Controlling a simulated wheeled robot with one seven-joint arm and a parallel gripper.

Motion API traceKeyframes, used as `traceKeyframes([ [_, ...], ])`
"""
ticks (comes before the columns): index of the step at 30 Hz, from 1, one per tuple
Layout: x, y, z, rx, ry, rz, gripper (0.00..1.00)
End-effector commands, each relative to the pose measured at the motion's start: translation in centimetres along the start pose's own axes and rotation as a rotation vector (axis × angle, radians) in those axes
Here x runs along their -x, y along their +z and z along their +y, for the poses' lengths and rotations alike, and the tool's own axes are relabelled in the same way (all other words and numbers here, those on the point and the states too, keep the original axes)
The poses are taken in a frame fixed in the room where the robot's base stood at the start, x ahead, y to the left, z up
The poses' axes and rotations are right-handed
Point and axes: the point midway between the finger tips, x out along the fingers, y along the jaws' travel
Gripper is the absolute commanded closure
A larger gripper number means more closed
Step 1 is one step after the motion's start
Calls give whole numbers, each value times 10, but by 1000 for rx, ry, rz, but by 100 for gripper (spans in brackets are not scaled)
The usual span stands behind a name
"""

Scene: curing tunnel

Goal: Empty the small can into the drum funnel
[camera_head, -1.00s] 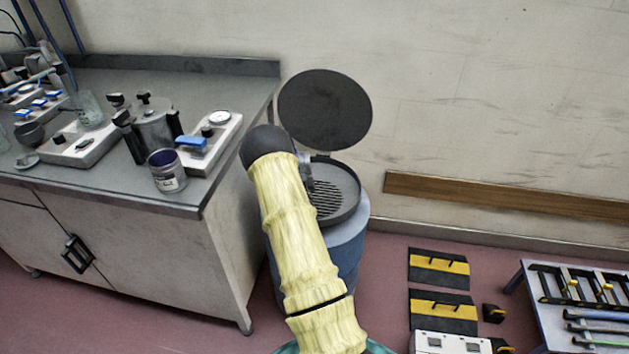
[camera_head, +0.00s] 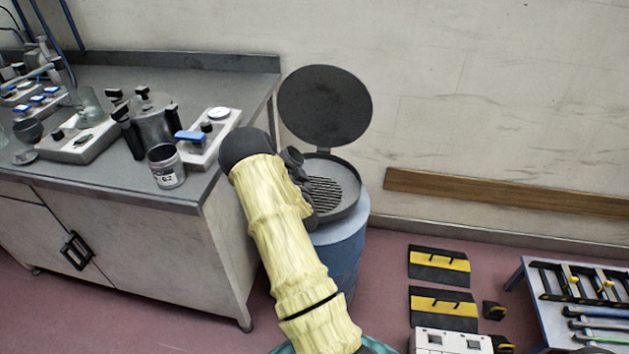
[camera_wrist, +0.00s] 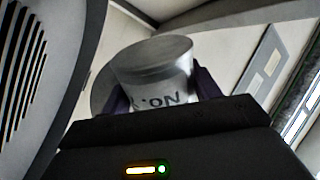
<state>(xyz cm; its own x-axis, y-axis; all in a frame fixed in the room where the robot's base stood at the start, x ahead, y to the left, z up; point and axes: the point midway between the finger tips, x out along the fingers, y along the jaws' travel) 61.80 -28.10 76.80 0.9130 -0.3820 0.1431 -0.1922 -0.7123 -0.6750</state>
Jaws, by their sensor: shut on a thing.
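A small silver can (camera_wrist: 155,60) with a pale label is between the dark purple fingers of my gripper (camera_wrist: 163,95) in the wrist view. Its flat end points up in that picture and its lettering looks upside down. Its mouth and any contents are hidden. My gripper is shut on it. In the head view, dark parts of my wrist stand at the left edge of the drum funnel (camera_head: 345,207), and my arm hides the can. The funnel has a slatted grille, also seen at left in the wrist view (camera_wrist: 22,75). The blue drum (camera_head: 345,262) is below.
The round black lid (camera_head: 323,105) stands raised behind the funnel. The bench (camera_head: 200,200) at left holds another labelled can (camera_head: 166,172), a lidded metal pot (camera_head: 152,125) and instruments. Black-and-yellow blocks (camera_head: 440,266) lie on the floor at right, near a tool table (camera_head: 545,320).

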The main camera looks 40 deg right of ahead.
Motion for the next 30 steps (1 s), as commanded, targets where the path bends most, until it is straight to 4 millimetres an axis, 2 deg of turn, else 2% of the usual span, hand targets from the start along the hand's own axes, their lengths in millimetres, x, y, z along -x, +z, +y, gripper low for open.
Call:
traceKeyframes([
  [4, 1, 11, 4, 117, -1, -28, 65],
  [16, -1, 39, -4, 417, 0, -92, 65],
  [22, -4, 38, -20, 575, -1, -125, 65],
  [30, -4, 52, -20, 728, 2, -158, 65],
])
